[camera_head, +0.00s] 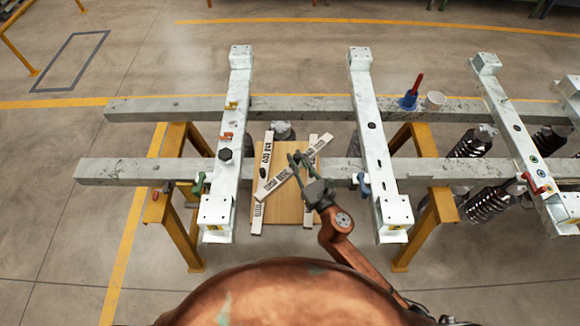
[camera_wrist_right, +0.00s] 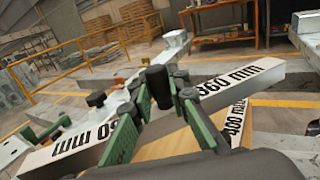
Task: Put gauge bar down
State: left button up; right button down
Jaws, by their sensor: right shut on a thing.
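My right gripper (camera_head: 298,160) is shut on a white gauge bar (camera_head: 270,186). The bar slants across a wooden board (camera_head: 284,213), over two other white bars: a left one (camera_head: 266,152) and a right one (camera_head: 309,213). I cannot tell whether the held bar touches them. The right bar also shows in the wrist view (camera_wrist_right: 237,122), below the held one. My left gripper is not in view.
White cross beams stand left (camera_head: 240,110) and right (camera_head: 368,110) of the board, on long grey rails (camera_head: 300,106). Yellow trestles (camera_head: 183,225) support them.

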aim_at(289, 167)
jog(key=f+b, duration=0.1)
jog(key=f, duration=0.1)
jog(key=w+a+f+b, duration=0.1)
jog(key=f, duration=0.1)
jog(key=a+f+b, duration=0.1)
jog(key=f, duration=0.1)
jog(key=shift+w+a+f, duration=0.2)
jog(key=shift+w+f, duration=0.05)
jog(key=shift+w, duration=0.05)
jog(key=shift+r, duration=0.2)
jog(key=shift+f+b, duration=0.5)
jog(key=c, duration=2.3)
grip_release()
jog(key=shift+f, duration=0.15)
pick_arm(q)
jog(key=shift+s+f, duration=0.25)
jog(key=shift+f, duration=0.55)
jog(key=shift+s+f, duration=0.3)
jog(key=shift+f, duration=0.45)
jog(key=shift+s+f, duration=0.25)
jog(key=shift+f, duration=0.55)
pick_arm(e)
jog(key=o, duration=0.5)
jog(key=shift+c, duration=0.2)
